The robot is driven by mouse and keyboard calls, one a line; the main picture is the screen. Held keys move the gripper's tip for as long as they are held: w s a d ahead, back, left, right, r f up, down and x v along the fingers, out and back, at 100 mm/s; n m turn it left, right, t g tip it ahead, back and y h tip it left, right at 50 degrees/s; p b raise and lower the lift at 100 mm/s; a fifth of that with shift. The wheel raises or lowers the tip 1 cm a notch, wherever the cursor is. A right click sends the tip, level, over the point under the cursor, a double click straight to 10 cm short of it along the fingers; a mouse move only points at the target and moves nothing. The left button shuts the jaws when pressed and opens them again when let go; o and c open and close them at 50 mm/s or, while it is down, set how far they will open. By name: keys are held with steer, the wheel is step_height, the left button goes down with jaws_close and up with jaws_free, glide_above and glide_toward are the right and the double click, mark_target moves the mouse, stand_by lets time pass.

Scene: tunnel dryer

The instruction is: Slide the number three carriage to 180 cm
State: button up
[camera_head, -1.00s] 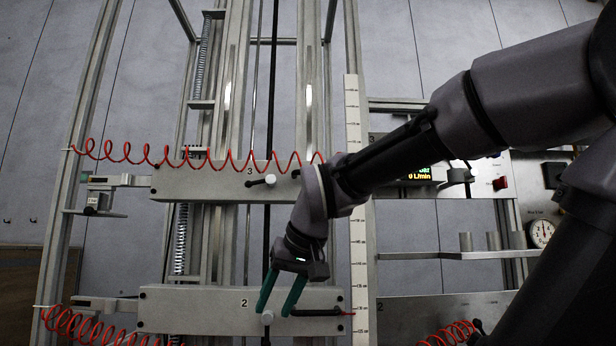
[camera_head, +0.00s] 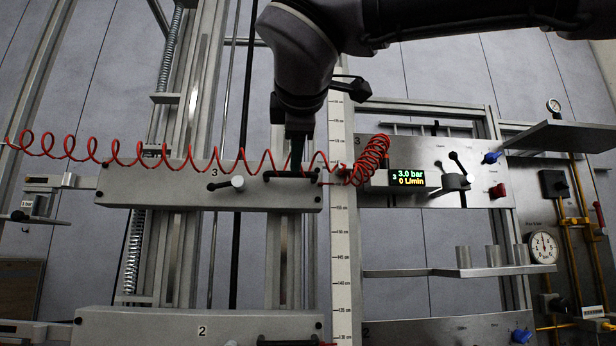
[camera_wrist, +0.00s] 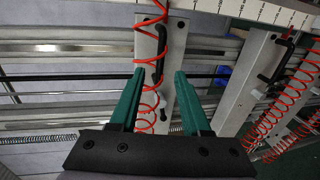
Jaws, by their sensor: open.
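The number three carriage (camera_head: 145,188) is a grey horizontal bar marked "3" in the head view. It has a dark lever with a pale knob (camera_head: 237,182) and a dark bar handle (camera_head: 270,175) at its right part. Its right end lies beside the white centimetre scale (camera_head: 341,230); its exact reading is too small to tell. My gripper (camera_wrist: 159,72) shows two green fingers, open, in the wrist view. The carriage's handle (camera_wrist: 161,45) lies ahead, between the finger lines; contact cannot be told. The fingertips are not clear in the head view.
A red coiled hose (camera_head: 120,158) runs across the carriage front and between my fingers in the wrist view. The number two carriage (camera_head: 150,325) is below. A display panel (camera_head: 460,150) reads 3.0 bar and 0 L/min. A shelf (camera_head: 430,272) juts out at lower right.

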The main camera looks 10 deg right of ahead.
mark_target(294, 175)
steer(key=x, duration=0.9)
steer(key=shift+w, duration=0.15)
jaws_close()
steer(key=shift+f, duration=0.1)
stand_by(0.9)
